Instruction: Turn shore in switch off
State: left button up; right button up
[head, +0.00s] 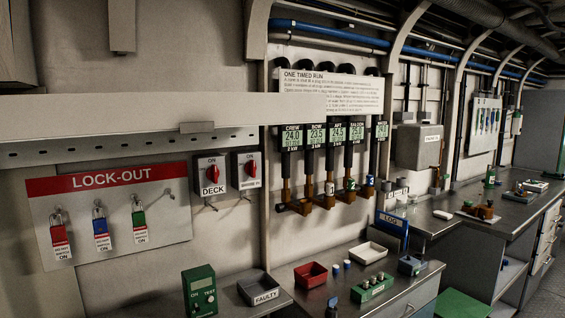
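Two grey switch boxes with red rotary knobs are mounted side by side on the wall, right of the lock-out board. The left switch (212,174) is labelled DECK. The right switch (248,169) has a small label that I cannot read clearly. No label that clearly reads shore in shows in this view. Neither of my grippers is in view.
The lock-out board (160,178) holds red, blue and green padlocks with tags. Below are a green tester (199,290), a grey FAULTY bin (262,290) and a red tray (310,274) on the bench. Several gauges (291,136) and pipes line the wall to the right.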

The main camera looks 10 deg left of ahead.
aim_at(250, 168)
jog(key=i+l, duration=0.2)
jog(key=i, duration=0.25)
jog(key=i+l+z, duration=0.1)
jog(key=i+l, duration=0.15)
jog(key=i, duration=0.25)
